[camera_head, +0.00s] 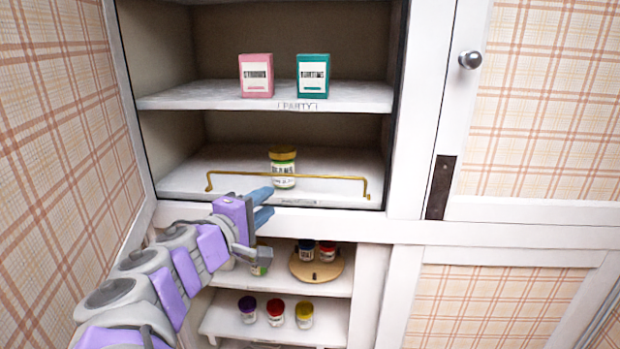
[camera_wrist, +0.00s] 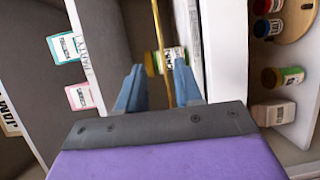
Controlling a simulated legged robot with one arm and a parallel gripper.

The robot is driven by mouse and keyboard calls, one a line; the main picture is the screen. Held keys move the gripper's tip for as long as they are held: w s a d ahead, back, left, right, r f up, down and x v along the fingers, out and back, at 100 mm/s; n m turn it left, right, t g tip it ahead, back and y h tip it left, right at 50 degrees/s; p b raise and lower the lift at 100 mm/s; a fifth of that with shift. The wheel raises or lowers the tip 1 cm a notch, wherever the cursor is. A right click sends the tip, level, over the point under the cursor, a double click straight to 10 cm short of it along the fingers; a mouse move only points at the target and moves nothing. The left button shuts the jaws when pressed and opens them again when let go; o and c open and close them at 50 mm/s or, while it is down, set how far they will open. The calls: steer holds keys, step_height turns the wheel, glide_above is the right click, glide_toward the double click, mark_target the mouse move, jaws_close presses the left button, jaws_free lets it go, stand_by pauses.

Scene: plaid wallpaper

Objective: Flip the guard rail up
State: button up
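The guard rail (camera_head: 325,177) is a thin brass bar with bent ends, running across the front of the lower shelf of the upper cabinet. My gripper (camera_head: 271,200) is in front of that shelf edge, with its blue fingers apart and pointing toward the shelf. In the wrist view the rail (camera_wrist: 157,28) runs lengthwise into the gap between the open fingers of my gripper (camera_wrist: 159,70). I cannot tell whether either finger touches it. A jar with a gold lid (camera_head: 283,167) stands behind the rail, and it also shows beyond the fingers in the wrist view (camera_wrist: 172,60).
A pink box (camera_head: 256,76) and a teal box (camera_head: 312,76) stand on the shelf above. Lower shelves hold several small jars and a round wooden board (camera_head: 330,272). A cabinet door with a round knob (camera_head: 470,60) stands at right. Plaid wall (camera_head: 60,130) borders the left.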

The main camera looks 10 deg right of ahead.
mark_target(302, 176)
steer(key=p+x, duration=0.1)
steer(key=x, duration=1.5)
steer(key=shift+w+d+p, duration=0.15)
steer(key=shift+w+p, duration=0.05)
steer(key=shift+p, duration=0.15)
steer(key=shift+f, duration=0.1)
jaws_close()
